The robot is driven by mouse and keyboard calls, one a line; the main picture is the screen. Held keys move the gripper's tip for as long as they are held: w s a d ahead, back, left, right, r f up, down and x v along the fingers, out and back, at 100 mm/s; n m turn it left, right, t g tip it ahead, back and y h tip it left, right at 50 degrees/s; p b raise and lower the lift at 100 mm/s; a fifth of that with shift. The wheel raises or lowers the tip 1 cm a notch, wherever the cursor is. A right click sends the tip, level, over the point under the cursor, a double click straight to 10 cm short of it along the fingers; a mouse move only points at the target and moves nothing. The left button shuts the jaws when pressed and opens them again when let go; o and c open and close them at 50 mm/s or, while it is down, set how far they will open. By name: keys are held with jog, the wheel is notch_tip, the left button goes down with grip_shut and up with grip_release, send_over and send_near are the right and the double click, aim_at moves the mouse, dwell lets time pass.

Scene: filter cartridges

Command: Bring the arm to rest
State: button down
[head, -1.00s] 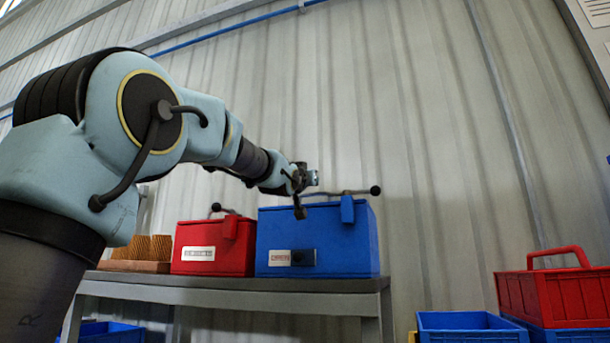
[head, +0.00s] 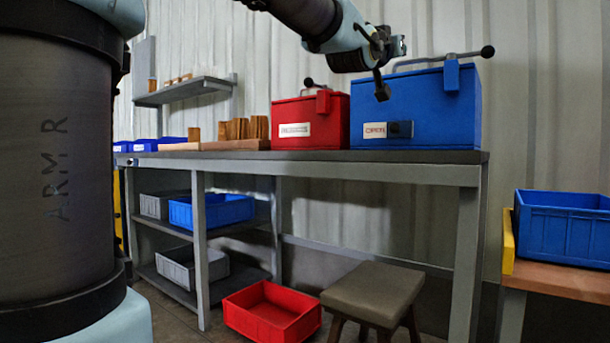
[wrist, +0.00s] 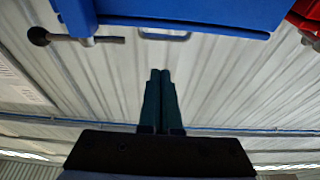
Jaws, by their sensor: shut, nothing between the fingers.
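My arm comes in from the top left of the head view.
A red box (head: 310,120) stands left of the blue box on the grey workbench (head: 400,157). A red bin (head: 271,310) and a stool (head: 372,292) are on the floor. A blue bin (head: 562,228) is on a low wooden bench at right.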

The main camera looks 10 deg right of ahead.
jog(key=w+a+f+n+g+y+p, duration=0.1)
jog(key=w+a+f+g+y+p, duration=0.15)
jog(key=a+f, duration=0.45)
jog(key=w+a+f+n+g+y+p, duration=0.1)
jog(key=w+a+f+n+y+p, duration=0.2)
jog(key=f, duration=0.8)
jog(key=w+a+f+g+y+p, duration=0.1)
jog(key=w+a+f+y, duration=0.1)
jog(key=a+f+y, duration=0.45)
jog(key=s+a+f+n+g+p, duration=0.1)
jog(key=s+a+f+g, duration=0.1)
jog(key=s+a+f, duration=0.4)
jog(key=s+a+f+n+g+p, duration=0.1)
jog(key=a+f+g+p, duration=0.2)
jog(key=f, duration=0.5)
jog(key=s+a+f+n+g+y+p, duration=0.1)
jog(key=s+a+f+g, duration=0.1)
jog(key=s+a+f, duration=0.3)
jog(key=s+a+f+n+g+y+p, duration=0.1)
jog(key=s+a+f+g, duration=0.1)
jog(key=s+a, duration=0.35)
notch_tip(320, 180, up, 38)
jog(key=s+d+p, duration=0.1)
jog(key=s+p, duration=0.1)
jog(key=p, duration=3.5)
jog(key=shift+s+d+f, duration=0.25)
